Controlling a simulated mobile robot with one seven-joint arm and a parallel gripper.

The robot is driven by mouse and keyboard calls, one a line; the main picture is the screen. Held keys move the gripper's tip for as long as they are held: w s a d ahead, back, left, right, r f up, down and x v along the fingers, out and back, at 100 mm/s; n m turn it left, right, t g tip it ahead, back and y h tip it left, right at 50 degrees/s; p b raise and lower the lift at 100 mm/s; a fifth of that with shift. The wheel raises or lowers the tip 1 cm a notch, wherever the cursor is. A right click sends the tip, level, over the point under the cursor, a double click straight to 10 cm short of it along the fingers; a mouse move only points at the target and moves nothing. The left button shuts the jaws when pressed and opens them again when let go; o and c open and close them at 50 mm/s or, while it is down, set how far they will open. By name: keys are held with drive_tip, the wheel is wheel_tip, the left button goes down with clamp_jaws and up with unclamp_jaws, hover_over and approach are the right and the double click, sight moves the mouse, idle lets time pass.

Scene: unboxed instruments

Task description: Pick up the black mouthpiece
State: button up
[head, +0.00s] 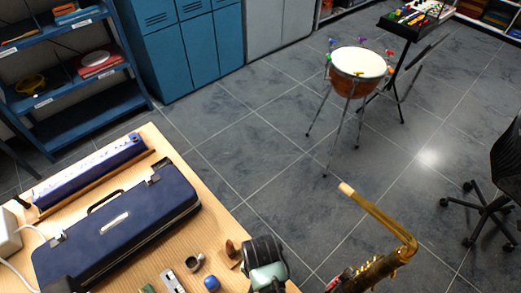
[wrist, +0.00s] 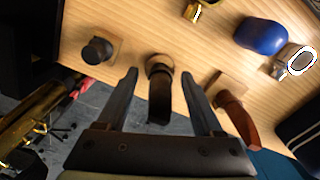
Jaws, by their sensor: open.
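A dark, nearly black tube with a pale tan ring at its top end, which looks like the black mouthpiece (wrist: 159,104), sits near the table's edge in the wrist view. My gripper (wrist: 159,76) is open, with one finger on each side of it and visible gaps between. I cannot tell the height of the fingers over it. In the head view my gripper (head: 266,270) is at the table's right edge and hides this piece. Another dark round piece (wrist: 97,50) stands on a small wooden block to the left in the wrist view.
A reddish-brown curved piece (wrist: 237,116) lies close to the right finger. A blue rounded object (wrist: 262,36) and a ringed piece (wrist: 302,60) lie farther off. A navy case (head: 120,225) fills the table's left part. A brass saxophone (head: 375,270) stands beyond the edge.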

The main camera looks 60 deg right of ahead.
clamp_jaws()
idle(0.3)
drive_tip(key=shift+r, duration=0.1)
